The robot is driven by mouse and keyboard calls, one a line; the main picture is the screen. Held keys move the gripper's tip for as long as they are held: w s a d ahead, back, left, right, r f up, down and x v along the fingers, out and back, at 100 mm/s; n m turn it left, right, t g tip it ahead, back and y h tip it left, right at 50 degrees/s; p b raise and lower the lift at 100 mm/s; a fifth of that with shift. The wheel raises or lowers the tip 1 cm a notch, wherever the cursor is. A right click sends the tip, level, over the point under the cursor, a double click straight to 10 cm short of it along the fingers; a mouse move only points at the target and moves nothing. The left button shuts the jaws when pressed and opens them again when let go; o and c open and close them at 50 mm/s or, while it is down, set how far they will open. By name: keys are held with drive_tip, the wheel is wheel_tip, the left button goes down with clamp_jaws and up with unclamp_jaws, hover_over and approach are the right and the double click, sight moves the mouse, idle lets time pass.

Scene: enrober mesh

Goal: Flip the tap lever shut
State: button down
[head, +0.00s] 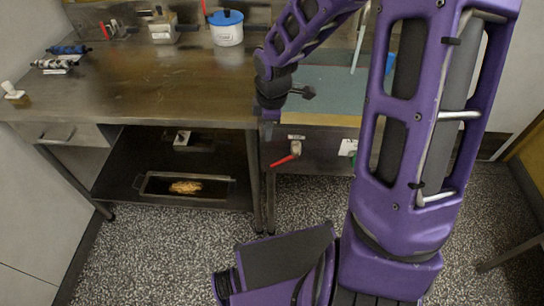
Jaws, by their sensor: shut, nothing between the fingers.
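A tap with a red lever (285,160) sits on the dark front panel below the worktop, just right of the bench leg. Its lever slants down to the left from a pale body (295,149), and a small white label is above it. My gripper (270,117) points down near the front edge of the worktop, above and left of the tap. It is shut and empty, small in the picture, and apart from the lever. My purple arm covers much of the right side.
The steel bench (160,85) holds a blue-lidded white pot (227,28), a metal container (162,27) and rollers (68,49). A tray (150,188) with golden food lies on the lower shelf. A white plate (348,147) is right of the tap.

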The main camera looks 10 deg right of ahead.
drive_tip(key=b, duration=0.4)
hover_over(274, 164)
drive_tip(key=a, duration=0.3)
wheel_tip(274, 164, down, 10)
drive_tip(key=shift+s+d+f, duration=0.25)
drive_tip(key=shift+d+f, duration=0.9)
drive_tip(key=shift+d, duration=0.1)
drive_tip(key=shift+d+f, duration=0.3)
